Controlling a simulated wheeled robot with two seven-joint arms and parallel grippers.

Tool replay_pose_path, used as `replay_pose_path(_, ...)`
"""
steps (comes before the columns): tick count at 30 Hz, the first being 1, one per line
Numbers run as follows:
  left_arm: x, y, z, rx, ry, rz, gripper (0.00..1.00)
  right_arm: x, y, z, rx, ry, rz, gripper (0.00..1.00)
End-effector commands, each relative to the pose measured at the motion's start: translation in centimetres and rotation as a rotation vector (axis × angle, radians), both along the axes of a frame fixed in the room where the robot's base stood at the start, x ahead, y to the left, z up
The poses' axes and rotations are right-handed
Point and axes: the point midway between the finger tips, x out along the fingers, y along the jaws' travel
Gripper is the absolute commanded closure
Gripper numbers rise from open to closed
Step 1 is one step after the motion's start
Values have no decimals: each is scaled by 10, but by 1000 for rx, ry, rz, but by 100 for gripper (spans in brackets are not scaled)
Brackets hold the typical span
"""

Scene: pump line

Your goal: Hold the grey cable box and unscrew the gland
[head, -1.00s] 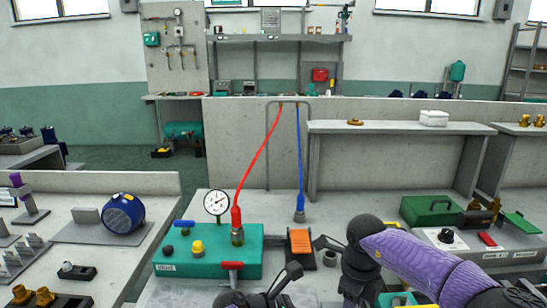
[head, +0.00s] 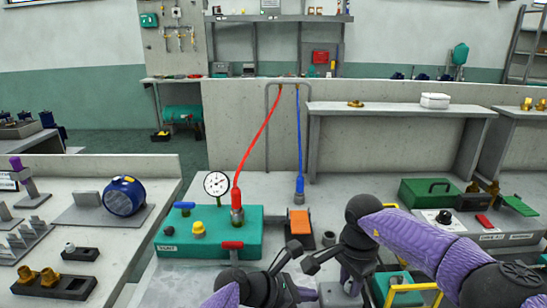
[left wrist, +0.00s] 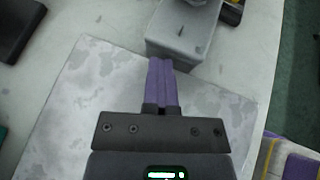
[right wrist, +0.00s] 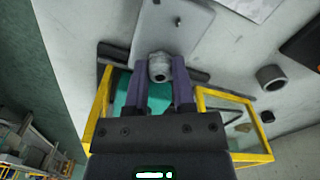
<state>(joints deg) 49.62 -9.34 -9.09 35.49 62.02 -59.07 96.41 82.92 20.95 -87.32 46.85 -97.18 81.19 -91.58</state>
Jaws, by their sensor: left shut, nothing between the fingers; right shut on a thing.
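The grey cable box (left wrist: 185,38) stands on the bench. It shows in the right wrist view (right wrist: 185,22), and a small part shows in the head view (head: 338,294). The grey gland (right wrist: 158,67) sticks out of the box's near side in the right wrist view. My right gripper (right wrist: 160,82) is shut on the gland, one finger on each side. My left gripper (left wrist: 161,62) is shut and empty, its fingertips overlapping the box's near edge in the left wrist view. I cannot tell whether they touch it. In the head view my arms hide most of the box.
A grey ring (right wrist: 271,77) lies on the bench. The teal pump unit (head: 170,248) with red hose and gauge is at left. A pale mottled mat (left wrist: 75,120) lies clear under my left gripper.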

Motion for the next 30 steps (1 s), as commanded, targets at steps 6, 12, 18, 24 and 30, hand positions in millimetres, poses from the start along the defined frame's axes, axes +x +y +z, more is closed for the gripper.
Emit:
replay_pose_path(6, 0, 1, -1, 2, 1, 0, 100, 1, 0, 1, 6, -3, 651, 100)
replay_pose_path(12, 0, 1, -1, 2, 1, -1, 100, 1, -1, 2, 5, -4, 1199, 100)
replay_pose_path(18, 0, 1, -1, 2, 1, -1, 100, 1, -1, 2, 4, -4, 1329, 100)
replay_pose_path(24, 0, 1, -1, 2, 1, -1, 100, 1, -2, 2, 4, -4, 1326, 51)
replay_pose_path(30, 0, 1, -1, 2, 1, -1, 100, 1, -2, 2, 4, -3, 1324, 41)
